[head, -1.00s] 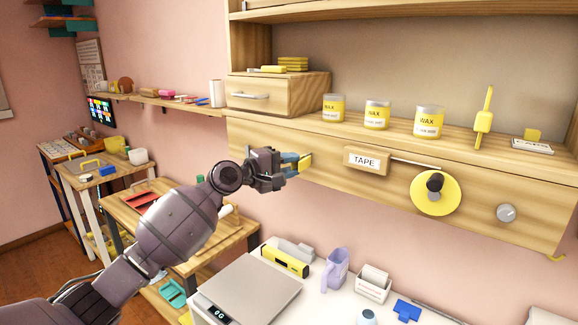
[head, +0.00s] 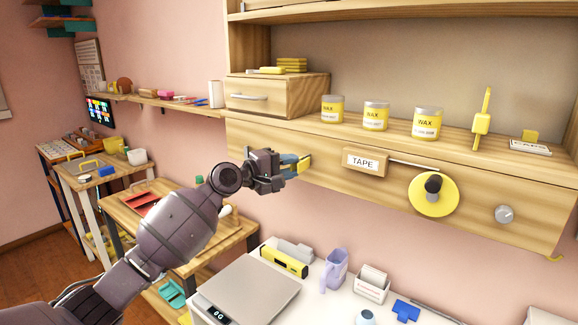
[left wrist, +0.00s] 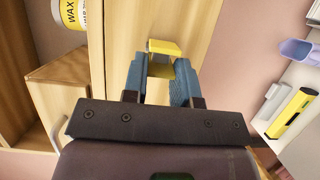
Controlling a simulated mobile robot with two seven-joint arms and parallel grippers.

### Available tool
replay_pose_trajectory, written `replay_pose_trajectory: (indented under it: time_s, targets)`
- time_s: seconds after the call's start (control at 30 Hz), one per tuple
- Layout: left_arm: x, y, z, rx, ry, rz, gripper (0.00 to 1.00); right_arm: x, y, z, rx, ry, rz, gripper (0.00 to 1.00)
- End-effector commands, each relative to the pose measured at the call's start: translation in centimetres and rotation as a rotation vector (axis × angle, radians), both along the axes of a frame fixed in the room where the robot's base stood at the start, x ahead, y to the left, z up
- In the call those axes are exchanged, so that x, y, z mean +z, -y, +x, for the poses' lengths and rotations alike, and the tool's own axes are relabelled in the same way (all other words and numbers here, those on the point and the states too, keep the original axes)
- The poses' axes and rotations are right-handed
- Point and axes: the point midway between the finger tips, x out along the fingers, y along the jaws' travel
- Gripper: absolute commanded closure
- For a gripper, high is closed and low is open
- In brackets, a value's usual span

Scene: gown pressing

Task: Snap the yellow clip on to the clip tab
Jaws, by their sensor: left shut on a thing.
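My left gripper (head: 292,166) is at the front board of the wooden shelf, left of the TAPE label. Its blue fingers are shut on the yellow clip (head: 304,162). In the left wrist view, the yellow clip (left wrist: 165,47) shows between and just beyond the fingertips (left wrist: 160,68), close against the wooden board. I cannot pick out the clip tab apart from the clip, and I cannot tell whether the clip is seated on it. My right gripper is not in view.
The wooden front board (head: 400,185) carries a TAPE label (head: 362,162), a yellow tape roll (head: 432,207) and a grey knob (head: 505,214). Several wax jars (head: 375,116) stand on the shelf above. Below, a scale (head: 250,290) and other items crowd the white table.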

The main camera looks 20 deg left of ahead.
Motion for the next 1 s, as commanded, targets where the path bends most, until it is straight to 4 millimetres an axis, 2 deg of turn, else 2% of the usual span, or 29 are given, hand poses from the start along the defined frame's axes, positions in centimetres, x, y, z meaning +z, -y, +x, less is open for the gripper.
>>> replay_pose_trajectory:
  time_s: [0.47,0.5,0.67,1.0]
  targets:
    - [-0.02,0.2,0.33,-0.001,0.0,0.0,1.0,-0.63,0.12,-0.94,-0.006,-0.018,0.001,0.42]
    - [-0.03,0.2,0.33,-0.001,0.0,0.0,0.71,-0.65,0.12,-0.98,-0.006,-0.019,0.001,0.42]
    - [-0.02,0.2,0.33,-0.001,0.0,0.0,0.46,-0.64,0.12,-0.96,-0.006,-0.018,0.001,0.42]
    - [-0.05,-0.01,0.18,0.0,0.0,0.0,0.44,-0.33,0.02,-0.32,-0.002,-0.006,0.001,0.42]
